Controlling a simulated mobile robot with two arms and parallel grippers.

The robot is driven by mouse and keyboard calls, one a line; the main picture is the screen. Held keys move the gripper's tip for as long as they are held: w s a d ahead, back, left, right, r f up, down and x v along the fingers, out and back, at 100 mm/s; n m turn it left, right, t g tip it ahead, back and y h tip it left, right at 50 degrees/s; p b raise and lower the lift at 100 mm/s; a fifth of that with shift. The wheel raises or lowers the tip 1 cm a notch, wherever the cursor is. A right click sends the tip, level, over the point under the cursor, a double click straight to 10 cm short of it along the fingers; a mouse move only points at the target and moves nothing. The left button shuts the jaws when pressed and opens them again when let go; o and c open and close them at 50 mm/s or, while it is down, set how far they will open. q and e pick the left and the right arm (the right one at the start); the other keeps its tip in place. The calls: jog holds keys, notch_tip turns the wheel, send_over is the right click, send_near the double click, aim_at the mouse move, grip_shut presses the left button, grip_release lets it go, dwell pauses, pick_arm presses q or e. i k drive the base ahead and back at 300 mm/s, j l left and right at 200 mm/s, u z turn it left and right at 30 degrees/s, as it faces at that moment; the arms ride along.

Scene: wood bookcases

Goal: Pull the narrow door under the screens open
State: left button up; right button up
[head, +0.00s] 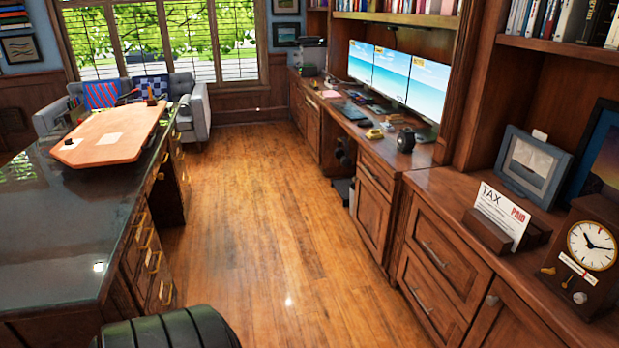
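Three lit screens (395,74) stand side by side on the long wooden counter (428,157) along the right wall. Below the right screen, a narrow wooden door (371,212) sits in the cabinet front under a small drawer (377,175). The door appears shut, flush with the front. Its handle is too small to make out clearly. To its left is an open, dark knee space under the counter. Neither of my grippers is in view.
Wide drawers (447,262) with bar handles are nearer on the right. A dark-topped desk (60,225) stands on the left. The wooden floor (262,205) between is clear. A black ribbed shape (165,329) is at the bottom edge. A grey sofa (190,105) is at the back.

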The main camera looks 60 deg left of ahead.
aim_at(373, 215)
jog(key=u, duration=1.4)
jog(key=i+j, duration=0.25)
jog(key=i+u, duration=0.05)
jog(key=i, duration=0.05)
